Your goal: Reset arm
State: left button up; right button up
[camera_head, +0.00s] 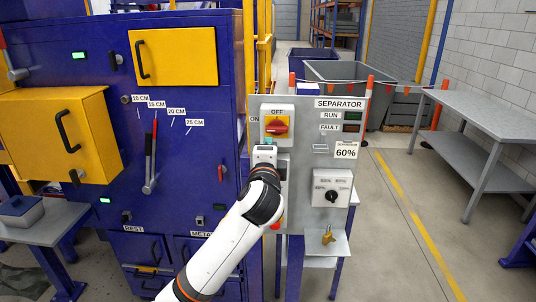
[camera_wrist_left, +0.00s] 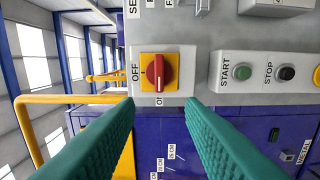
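My left arm comes in from the bottom of the head view and reaches to the grey separator panel (camera_head: 303,107). My right gripper is not in view.
The blue cabinet (camera_head: 187,62) with yellow doors and a red-handled lever (camera_head: 150,158) stands left. START (camera_wrist_left: 242,72) and STOP (camera_wrist_left: 287,73) buttons sit beside the switch. A percentage dial (camera_head: 331,196) is lower right on the panel. A grey table (camera_head: 490,120) stands right; floor between is clear.

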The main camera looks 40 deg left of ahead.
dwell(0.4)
